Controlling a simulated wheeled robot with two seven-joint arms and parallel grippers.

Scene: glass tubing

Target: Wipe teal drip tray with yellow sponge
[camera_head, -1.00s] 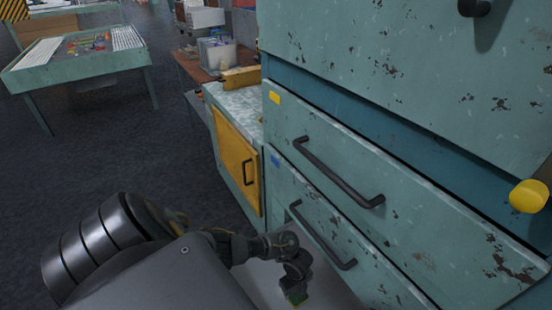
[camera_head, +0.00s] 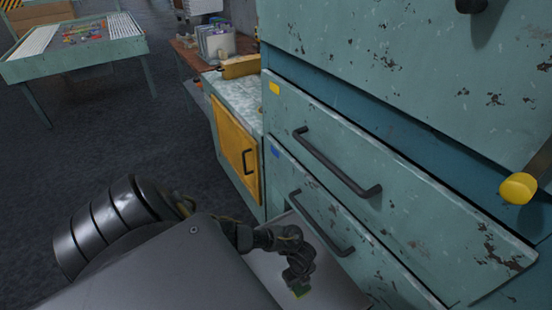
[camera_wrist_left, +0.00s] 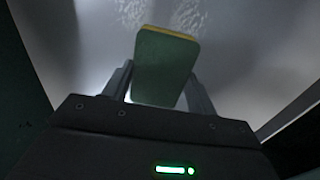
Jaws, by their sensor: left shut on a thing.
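My left gripper (camera_head: 299,272) is low in the head view, in front of the teal drawers, over a smooth grey surface (camera_head: 335,284). In the left wrist view the sponge (camera_wrist_left: 165,68) is a green block with a yellow far edge, between the two fingers (camera_wrist_left: 160,88). Beyond it lies a grey surface (camera_wrist_left: 85,40) with pale speckled marks. I cannot tell if the sponge touches it. No clearly teal tray shows; the grey surface may be its inside. My right gripper is not in view.
Chipped teal drawers (camera_head: 400,190) with dark bar handles (camera_head: 335,165) fill the right side, close to my gripper. A yellow knob (camera_head: 519,188) juts out at right. A low cabinet with a yellow door (camera_head: 232,150) stands behind. Dark floor (camera_head: 120,140) is open at left.

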